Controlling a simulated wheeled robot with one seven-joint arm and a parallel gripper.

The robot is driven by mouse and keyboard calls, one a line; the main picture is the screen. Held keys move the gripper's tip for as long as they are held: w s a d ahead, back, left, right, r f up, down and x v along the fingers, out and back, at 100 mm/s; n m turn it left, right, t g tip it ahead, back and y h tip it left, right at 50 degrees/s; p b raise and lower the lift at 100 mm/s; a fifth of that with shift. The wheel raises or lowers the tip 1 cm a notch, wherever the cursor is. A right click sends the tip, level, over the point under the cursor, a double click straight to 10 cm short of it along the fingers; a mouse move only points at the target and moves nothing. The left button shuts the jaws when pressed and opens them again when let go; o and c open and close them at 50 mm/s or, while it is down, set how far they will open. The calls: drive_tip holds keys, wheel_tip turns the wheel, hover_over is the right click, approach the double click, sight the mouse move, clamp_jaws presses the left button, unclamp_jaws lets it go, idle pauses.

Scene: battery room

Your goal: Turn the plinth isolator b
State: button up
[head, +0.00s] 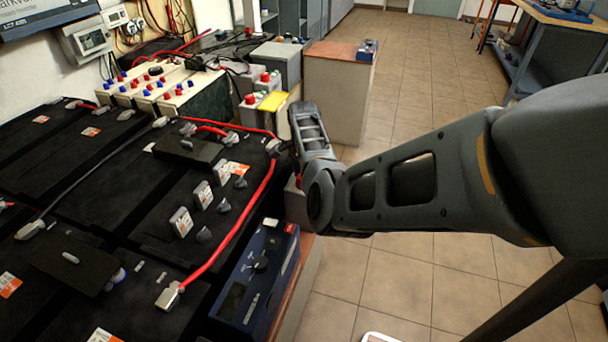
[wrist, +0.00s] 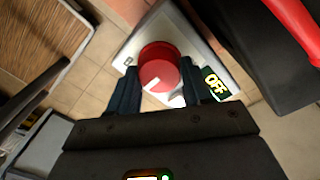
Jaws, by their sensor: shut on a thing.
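In the wrist view, the isolator is a pale grey box with a round red knob (wrist: 158,68) on its face. A white line on the knob points down and left. A lit OFF label (wrist: 216,86) sits to the right of the knob, partly by my right finger. My gripper (wrist: 159,88) has its two dark fingers on either side of the knob and is shut on it. In the head view my arm hides the gripper. A small grey box (head: 296,207) with a bit of red at its top shows partly behind my arm, and seems to be the isolator.
Black batteries (head: 100,200) with red cables (head: 236,235) and upright terminals fill the left side. A blue meter box (head: 257,275) stands at the bench edge. A plinth (head: 338,85) with a small device on top (head: 367,50) stands behind.

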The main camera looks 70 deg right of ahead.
drive_tip(key=o, duration=1)
drive_tip(key=shift+o, duration=0.2)
wheel_tip(320, 180, up, 8)
drive_tip(key=shift+w+d+f, duration=0.1)
idle(0.4)
